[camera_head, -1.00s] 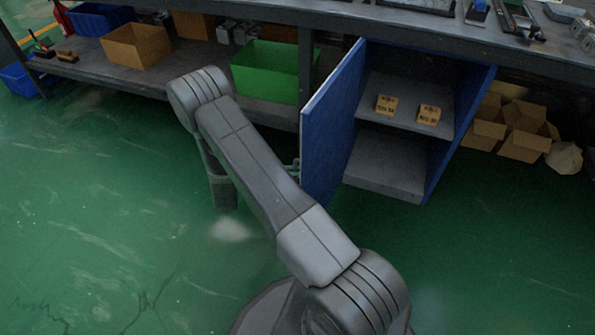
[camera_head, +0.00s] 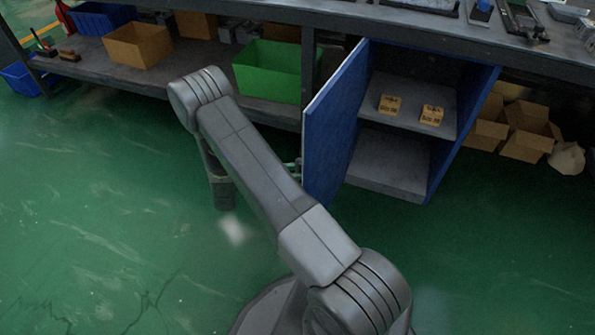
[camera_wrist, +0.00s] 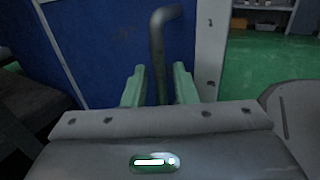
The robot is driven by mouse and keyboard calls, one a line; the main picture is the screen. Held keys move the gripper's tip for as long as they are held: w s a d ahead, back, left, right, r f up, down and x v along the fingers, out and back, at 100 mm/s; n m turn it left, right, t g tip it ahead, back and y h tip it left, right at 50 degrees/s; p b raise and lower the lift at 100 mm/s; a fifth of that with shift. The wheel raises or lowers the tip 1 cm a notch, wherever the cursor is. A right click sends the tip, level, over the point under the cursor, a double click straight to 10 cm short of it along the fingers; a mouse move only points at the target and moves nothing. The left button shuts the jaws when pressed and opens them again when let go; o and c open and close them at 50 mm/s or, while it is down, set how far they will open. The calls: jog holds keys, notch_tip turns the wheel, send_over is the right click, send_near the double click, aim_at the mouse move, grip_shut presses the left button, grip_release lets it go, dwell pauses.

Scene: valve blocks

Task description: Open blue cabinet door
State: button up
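The blue cabinet (camera_head: 440,150) stands under the workbench, and its blue door (camera_head: 335,125) is swung wide open to the left. The door's blue face (camera_wrist: 105,50) also fills much of the wrist view. A grey bar handle (camera_wrist: 157,50) on the door runs down between the two pale green fingers of my gripper (camera_wrist: 159,88). The fingers are apart, with a small gap visible on each side of the bar, so the gripper looks open around it. In the head view my gripper is mostly hidden behind my arm.
Two small yellow-brown boxes (camera_head: 389,104) sit on the cabinet's shelf. A green bin (camera_head: 268,70) is on the low shelf left of the door. Cardboard boxes (camera_head: 528,128) stand on the right. The green floor (camera_head: 100,190) in front is clear.

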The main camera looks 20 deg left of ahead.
jog(key=p+v, duration=0.2)
jog(key=v, duration=1.1)
jog(key=shift+w+d, duration=0.1)
jog(key=b+x, duration=0.2)
jog(key=x, duration=1.1)
jog(key=shift+w+d, duration=0.1)
jog(key=shift+d, duration=0.15)
jog(key=shift+d, duration=0.1)
jog(key=shift+f+b, duration=0.1)
jog(key=shift+b, duration=0.2)
